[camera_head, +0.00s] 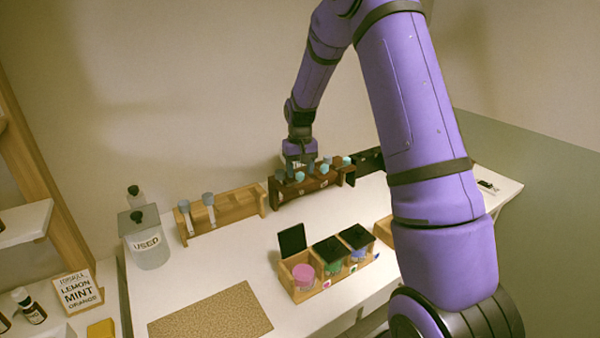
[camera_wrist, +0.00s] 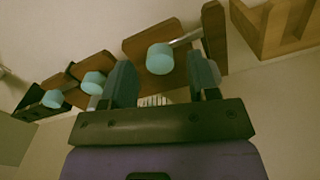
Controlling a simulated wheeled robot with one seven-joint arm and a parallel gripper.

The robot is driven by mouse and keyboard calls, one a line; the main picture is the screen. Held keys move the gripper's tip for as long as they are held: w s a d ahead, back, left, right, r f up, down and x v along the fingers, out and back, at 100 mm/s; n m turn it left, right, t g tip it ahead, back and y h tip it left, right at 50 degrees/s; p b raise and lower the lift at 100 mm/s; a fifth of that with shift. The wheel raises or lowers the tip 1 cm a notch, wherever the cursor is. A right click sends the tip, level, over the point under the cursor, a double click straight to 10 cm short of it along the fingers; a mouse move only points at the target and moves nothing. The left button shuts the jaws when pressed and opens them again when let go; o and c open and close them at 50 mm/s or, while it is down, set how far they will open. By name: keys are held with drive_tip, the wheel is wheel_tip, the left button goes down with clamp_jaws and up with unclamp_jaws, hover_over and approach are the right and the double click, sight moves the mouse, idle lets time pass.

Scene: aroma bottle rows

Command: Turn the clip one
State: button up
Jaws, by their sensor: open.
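My gripper (camera_head: 299,165) is at the dark wooden rack (camera_head: 318,184) at the back of the table, over its left part. In the wrist view my gripper (camera_wrist: 163,78) has its two fingers apart. A teal-capped piece (camera_wrist: 160,58) shows beyond the gap between them; I cannot tell whether it touches a finger. Two more teal caps (camera_wrist: 92,82) (camera_wrist: 52,98) line up to the left, with brown wooden panels (camera_wrist: 150,45) behind. A small pale ridged thing shows low between the fingers. I cannot tell which piece is the clip.
A lighter wooden rack (camera_head: 232,208) with two grey-capped tubes stands left of the dark rack. A box with pots and black lids (camera_head: 328,249) stands in front. A jar marked USED (camera_head: 148,242) and a cork mat (camera_head: 210,313) are at left. A black holder (camera_head: 367,161) adjoins the dark rack.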

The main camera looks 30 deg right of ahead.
sight(300, 173)
wheel_tip(300, 173, up, 10)
drive_tip(key=shift+f, duration=0.2)
idle(0.5)
drive_tip(key=s+a+r+n+t, duration=0.1)
drive_tip(key=s+a+r, duration=0.3)
drive_tip(key=s+r, duration=0.35)
drive_tip(key=s+a+r+t, duration=0.2)
drive_tip(key=s+a+r, duration=0.3)
drive_tip(key=s+r, duration=0.3)
drive_tip(key=s+a+n+t, duration=0.1)
drive_tip(key=s+a, duration=0.1)
drive_tip(key=s, duration=0.8)
drive_tip(key=s+a+t, duration=0.1)
drive_tip(key=s+a, duration=0.1)
drive_tip(key=s, duration=0.8)
drive_tip(key=shift+s+a+f+n, duration=0.2)
drive_tip(key=shift+n, duration=0.2)
